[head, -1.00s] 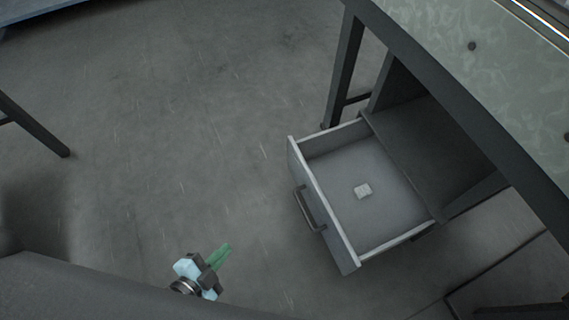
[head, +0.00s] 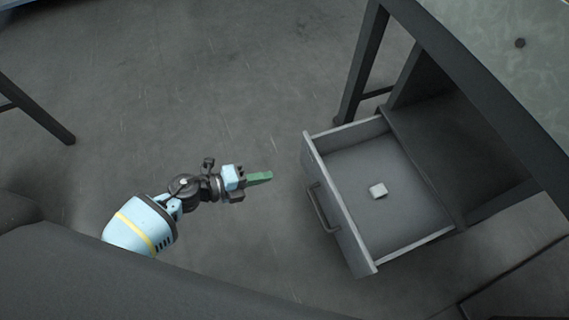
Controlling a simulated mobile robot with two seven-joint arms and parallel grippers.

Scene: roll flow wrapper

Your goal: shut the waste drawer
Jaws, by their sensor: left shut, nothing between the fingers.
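The waste drawer (head: 366,258) stands pulled out from the cabinet under the table. It is grey, with a dark bar handle (head: 322,208) on its front panel. A small white block (head: 378,190) lies on its floor. My left gripper (head: 262,177) has green fingers, which are shut with nothing between them. They point right, at the drawer front, with a gap of floor between them and the panel. My right gripper is not in view.
The dark cabinet (head: 425,135) holds the drawer beneath the table top (head: 500,50). A table leg (head: 362,68) stands behind the drawer. Another dark leg (head: 38,112) is at the far left. The floor (head: 200,80) between is clear.

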